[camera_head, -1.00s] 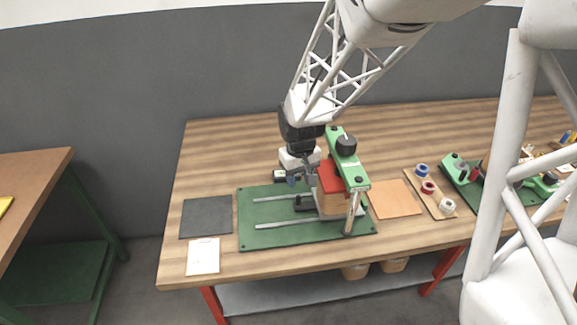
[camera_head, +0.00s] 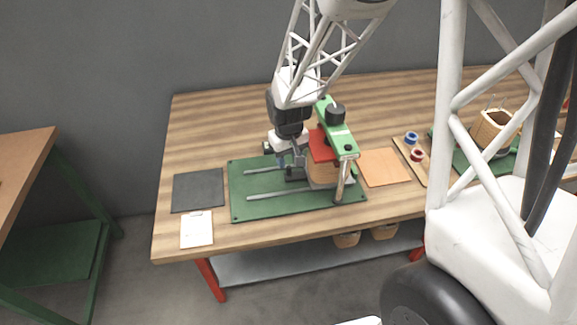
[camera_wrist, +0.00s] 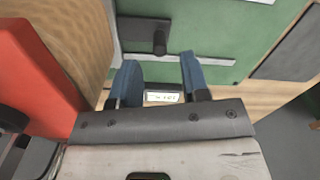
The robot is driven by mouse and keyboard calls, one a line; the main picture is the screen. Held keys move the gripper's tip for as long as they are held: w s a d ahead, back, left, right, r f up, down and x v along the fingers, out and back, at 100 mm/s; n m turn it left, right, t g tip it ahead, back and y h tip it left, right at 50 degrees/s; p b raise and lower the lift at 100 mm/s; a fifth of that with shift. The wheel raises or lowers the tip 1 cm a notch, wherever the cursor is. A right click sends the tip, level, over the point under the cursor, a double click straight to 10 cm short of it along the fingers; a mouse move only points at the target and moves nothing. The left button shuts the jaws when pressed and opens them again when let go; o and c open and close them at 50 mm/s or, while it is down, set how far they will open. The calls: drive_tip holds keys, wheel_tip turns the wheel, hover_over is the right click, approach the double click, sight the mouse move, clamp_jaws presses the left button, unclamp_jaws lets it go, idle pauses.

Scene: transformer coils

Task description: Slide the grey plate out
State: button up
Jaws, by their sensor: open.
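The grey plate (camera_head: 318,186) lies low on the rails of the green base, under the wooden coil block (camera_head: 322,173). Its left end with a black knob shows in the wrist view, where the grey plate (camera_wrist: 133,31) lies beyond my fingertips. A red block (camera_head: 322,146) sits on the coil, under a green clamp arm (camera_head: 334,130) with a black knob. My gripper (camera_head: 291,164) is just left of the coil and behind the black knob. In the wrist view my gripper (camera_wrist: 162,68) has its two blue fingers apart, with nothing between them; the knob stands ahead of them, apart.
The green base (camera_head: 240,188) has two rails, with clear room along them to the left. A dark mat (camera_head: 198,190) and white card (camera_head: 197,229) lie left of it. An orange mat (camera_head: 384,167) lies right.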

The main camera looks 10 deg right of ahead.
sight(289, 166)
drive_tip(key=shift+f, duration=1.9)
clamp_jaws()
